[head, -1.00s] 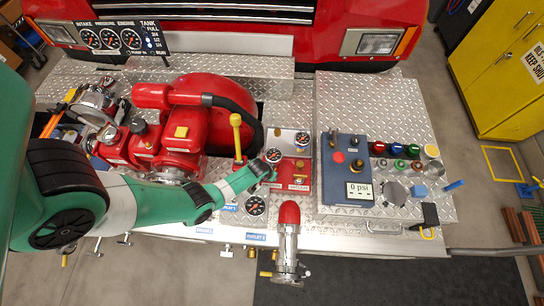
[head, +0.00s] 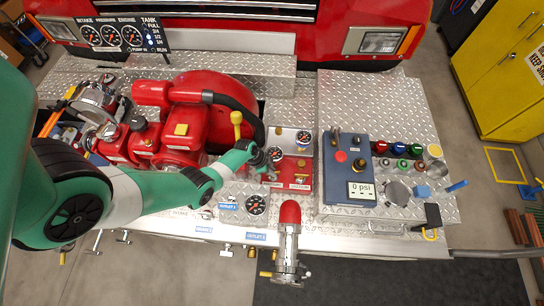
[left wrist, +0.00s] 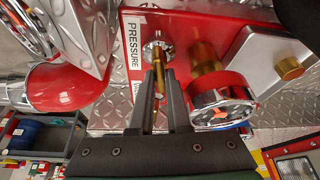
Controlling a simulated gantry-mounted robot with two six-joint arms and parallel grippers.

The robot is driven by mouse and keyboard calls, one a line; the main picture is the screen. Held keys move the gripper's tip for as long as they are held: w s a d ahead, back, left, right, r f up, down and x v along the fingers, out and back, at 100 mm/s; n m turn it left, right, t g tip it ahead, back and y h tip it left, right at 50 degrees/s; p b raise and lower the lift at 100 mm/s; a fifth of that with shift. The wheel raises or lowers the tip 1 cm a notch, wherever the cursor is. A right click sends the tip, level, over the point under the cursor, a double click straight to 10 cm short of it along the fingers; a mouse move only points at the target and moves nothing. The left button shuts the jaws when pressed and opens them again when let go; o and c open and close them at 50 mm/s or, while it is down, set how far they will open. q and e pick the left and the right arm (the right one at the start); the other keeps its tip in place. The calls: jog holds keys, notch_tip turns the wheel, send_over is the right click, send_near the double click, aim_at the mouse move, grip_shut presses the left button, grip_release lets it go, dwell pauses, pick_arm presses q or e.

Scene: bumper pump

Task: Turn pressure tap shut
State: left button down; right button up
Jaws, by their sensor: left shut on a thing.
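The pressure tap (left wrist: 159,62) is a brass stem and lever on a red panel beside a white "PRESSURE" label (left wrist: 132,45) in the left wrist view. My left gripper (left wrist: 162,85) is shut on the tap lever, with one black finger on each side of it. In the head view my left gripper (head: 268,167) is at the left edge of the red panel (head: 299,168), just below a small gauge, and hides the tap there. My right gripper is not in view.
A red-rimmed gauge (left wrist: 219,106) stands close to the right of the fingers in the wrist view. A yellow-knobbed lever (head: 236,119), a lower gauge (head: 256,204) and a red-capped outlet (head: 290,213) surround the gripper. A blue 0 psi box (head: 347,181) stands farther right.

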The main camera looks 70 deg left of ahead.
pick_arm(q)
jog(key=shift+m+h, duration=0.3)
jog(key=shift+m, duration=0.8)
jog(key=c, duration=0.9)
grip_release()
